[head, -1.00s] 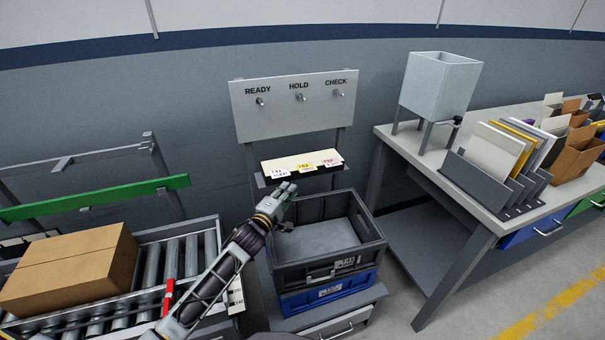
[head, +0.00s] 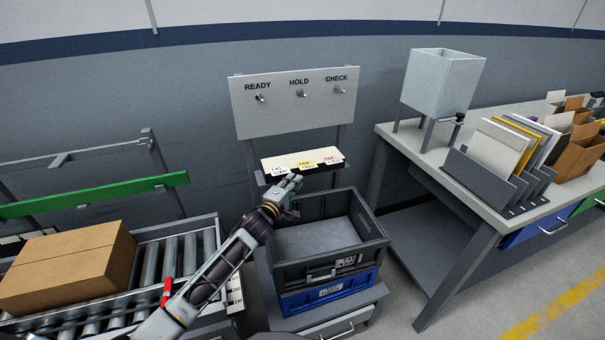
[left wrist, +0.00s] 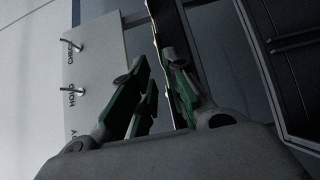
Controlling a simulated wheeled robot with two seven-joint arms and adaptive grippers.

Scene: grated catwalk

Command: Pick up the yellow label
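The yellow label (head: 306,164) hangs at the middle of the front edge of a small cream-topped shelf (head: 301,157) under the sign board. A white label (head: 280,170) is to its left and a pink label (head: 332,159) to its right. My left gripper (head: 289,182) is just in front of and below the shelf, nearest the white and yellow labels, apart from the yellow one. In the left wrist view, its green-padded fingers (left wrist: 155,60) stand apart with nothing seen held. The labels cannot be made out there. My right gripper is not in view.
A grey board (head: 297,104) with READY, HOLD and CHECK pegs stands above the shelf. A dark crate (head: 330,272) on a blue crate (head: 330,291) sits below. A roller conveyor with a cardboard box (head: 70,265) is at left, a table with folders (head: 500,150) at right.

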